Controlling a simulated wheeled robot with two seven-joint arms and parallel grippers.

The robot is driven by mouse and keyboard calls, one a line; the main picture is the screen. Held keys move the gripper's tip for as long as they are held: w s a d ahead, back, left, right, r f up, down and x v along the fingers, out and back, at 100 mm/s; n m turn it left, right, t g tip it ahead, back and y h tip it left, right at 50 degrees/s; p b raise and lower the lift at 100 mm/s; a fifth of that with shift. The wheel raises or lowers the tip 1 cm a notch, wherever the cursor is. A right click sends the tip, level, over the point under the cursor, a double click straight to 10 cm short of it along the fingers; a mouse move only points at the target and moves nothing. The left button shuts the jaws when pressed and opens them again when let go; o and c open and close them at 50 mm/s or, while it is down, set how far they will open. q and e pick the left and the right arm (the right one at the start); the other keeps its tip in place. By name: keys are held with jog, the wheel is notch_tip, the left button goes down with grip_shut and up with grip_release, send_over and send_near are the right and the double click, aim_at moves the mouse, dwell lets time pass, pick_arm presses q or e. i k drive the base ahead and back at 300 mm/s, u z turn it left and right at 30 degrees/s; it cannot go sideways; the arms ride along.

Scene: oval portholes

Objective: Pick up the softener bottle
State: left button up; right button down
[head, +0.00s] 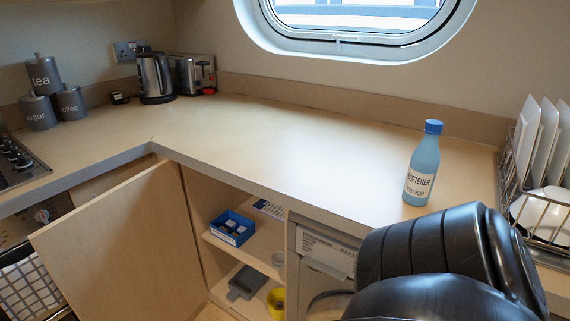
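The softener bottle (422,167) is light blue with a darker blue cap and a white label reading "SOFTENER". It stands upright on the right part of the wooden worktop (270,140), near its front edge. A black, rounded part of my arm fills the lower right of the head view, in front of and below the bottle. In the picture it comes close to the bottle's base, and I cannot tell the gap. Neither gripper's fingers show.
A dish rack (546,238) with white plates stands right of the bottle. A kettle (154,78), a toaster (193,74) and grey canisters (39,112) stand far left. A cupboard door (122,247) hangs open below the worktop. The worktop left of the bottle is clear.

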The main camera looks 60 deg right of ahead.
aim_at(425, 162)
jog(key=z, duration=0.8)
jog(key=i, duration=0.4)
jog(key=z, duration=1.35)
